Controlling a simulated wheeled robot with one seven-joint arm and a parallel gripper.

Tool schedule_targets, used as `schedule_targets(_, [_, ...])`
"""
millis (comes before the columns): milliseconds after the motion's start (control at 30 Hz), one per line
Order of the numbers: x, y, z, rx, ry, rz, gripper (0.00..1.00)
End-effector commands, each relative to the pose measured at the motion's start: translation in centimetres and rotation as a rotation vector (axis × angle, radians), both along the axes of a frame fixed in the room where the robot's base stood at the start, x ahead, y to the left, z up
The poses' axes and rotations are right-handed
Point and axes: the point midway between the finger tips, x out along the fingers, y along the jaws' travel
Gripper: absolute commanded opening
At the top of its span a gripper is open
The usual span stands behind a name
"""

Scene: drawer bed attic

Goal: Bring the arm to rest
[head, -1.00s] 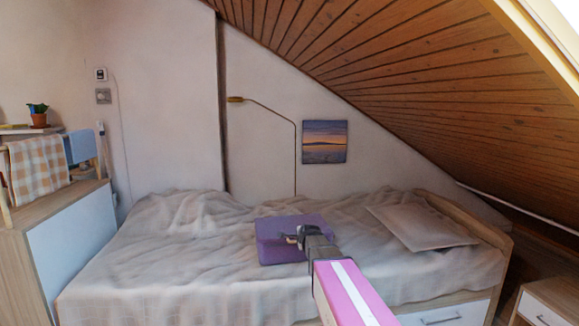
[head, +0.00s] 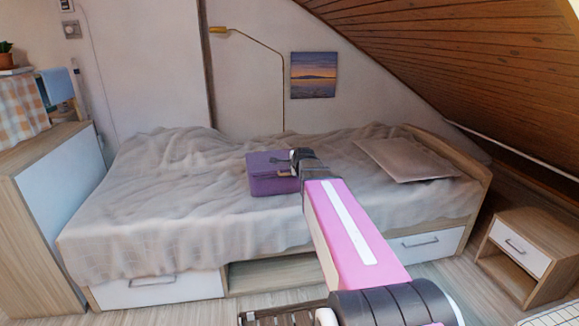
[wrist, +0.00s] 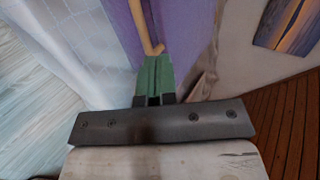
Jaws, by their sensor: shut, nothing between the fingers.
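My arm (head: 350,240), pink with a white stripe, reaches from the lower right over the front edge of the bed. My gripper (head: 294,159) is at its far end, in front of the right side of a purple box (head: 268,178) on the bed. I cannot tell from the head view whether they touch. In the wrist view my gripper (wrist: 155,62) has green fingers, shut with nothing between them. A purple surface (wrist: 190,45) fills the view behind them. A thin tan strip (wrist: 140,25) shows just beyond the fingertips; I cannot tell what it is.
The bed (head: 180,230) has a rumpled grey cover, a pillow (head: 405,158) and drawers below. A wooden cabinet (head: 65,190) stands at the left, a nightstand (head: 530,250) at the right. A lamp (head: 282,90) rises behind the bed under the sloping wooden ceiling (head: 460,70).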

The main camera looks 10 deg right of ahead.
Motion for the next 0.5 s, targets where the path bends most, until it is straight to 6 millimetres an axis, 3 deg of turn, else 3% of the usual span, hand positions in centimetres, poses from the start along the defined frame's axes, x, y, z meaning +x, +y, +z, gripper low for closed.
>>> schedule_targets(33, [-1.6, 0.0, 0.5, 0.0, -0.001, 0.0, 0.0])
schedule_targets(200, [-4.3, -0.2, 1.7, 0.0, -0.002, 0.0, 0.0])
schedule_targets(500, [-6.6, -0.3, 2.4, -0.009, 0.007, 0.007, 0.0])
